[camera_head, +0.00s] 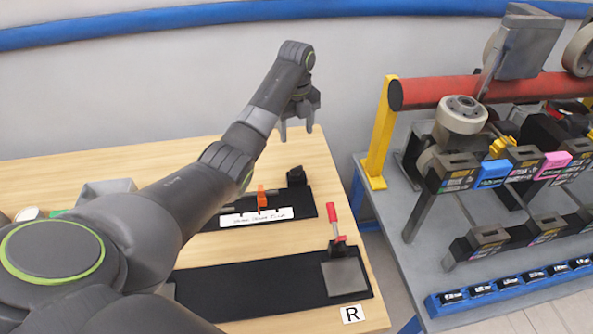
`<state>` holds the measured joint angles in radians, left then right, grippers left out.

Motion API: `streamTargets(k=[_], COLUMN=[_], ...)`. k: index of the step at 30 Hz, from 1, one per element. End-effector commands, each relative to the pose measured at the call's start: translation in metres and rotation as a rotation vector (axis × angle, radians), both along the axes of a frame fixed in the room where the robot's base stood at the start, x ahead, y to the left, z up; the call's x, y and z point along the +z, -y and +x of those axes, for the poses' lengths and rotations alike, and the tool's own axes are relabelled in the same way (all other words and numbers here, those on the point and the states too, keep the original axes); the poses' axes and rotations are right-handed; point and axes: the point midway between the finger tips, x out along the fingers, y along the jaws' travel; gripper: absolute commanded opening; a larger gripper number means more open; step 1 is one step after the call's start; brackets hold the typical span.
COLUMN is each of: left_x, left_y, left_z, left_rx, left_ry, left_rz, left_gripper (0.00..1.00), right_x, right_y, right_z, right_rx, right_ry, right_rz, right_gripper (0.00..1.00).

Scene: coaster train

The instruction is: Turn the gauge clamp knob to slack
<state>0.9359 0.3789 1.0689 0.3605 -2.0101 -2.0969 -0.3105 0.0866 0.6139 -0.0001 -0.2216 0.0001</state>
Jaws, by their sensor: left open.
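My left gripper (297,134) is open and empty, its fingers pointing down above the back right part of the wooden table (210,150). A white gauge strip (255,217) with small printed text lies on a black mat (300,207). An orange piece (262,198) stands upright at the strip. A small black block (296,176) stands at the mat's back right, below my gripper and apart from it. I cannot tell which of these parts is the clamp knob or how it is turned. My left arm hides the mat's left part. My right gripper is not in view.
A red-handled clamp (330,220) stands by a grey plate (344,277) on a longer black mat (250,290), near an "R" label (352,314). A grey tray (105,187) is at left. A grey stand (440,220) with a red tube (470,90) and yellow post (380,130) is at right.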

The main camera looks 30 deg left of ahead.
Motion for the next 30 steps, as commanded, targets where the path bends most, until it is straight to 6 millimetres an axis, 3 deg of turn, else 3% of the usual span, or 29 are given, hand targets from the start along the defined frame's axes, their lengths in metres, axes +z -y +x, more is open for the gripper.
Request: streamTargets(k=[1, 5, 7, 18, 24, 30], left_x=[-0.012, -0.026, -0.035, -0.11, -0.13, -0.135], left_y=[0.0, 0.0, 0.0, 0.0, 0.0, 0.0], left_z=[0.0, 0.0, -0.001, -0.001, 0.0, 0.0], left_rx=[0.0, 0.0, 0.0, 0.0, 0.0, 0.0], left_ry=[0.0, 0.0, -0.006, -0.004, -0.001, 0.001], left_rz=[0.0, 0.0, -0.001, 0.0, 0.001, 0.001], left_gripper=[0.6, 0.6, 0.6, 0.6, 0.6, 0.6], right_x=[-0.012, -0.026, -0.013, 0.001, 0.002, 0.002], right_y=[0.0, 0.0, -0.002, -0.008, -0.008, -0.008], right_z=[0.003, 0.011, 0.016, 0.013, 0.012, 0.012], right_rx=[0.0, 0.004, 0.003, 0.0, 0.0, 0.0], right_ry=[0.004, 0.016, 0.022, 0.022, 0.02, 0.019], right_rz=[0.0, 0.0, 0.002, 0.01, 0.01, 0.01], right_gripper=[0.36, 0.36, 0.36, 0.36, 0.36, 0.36])
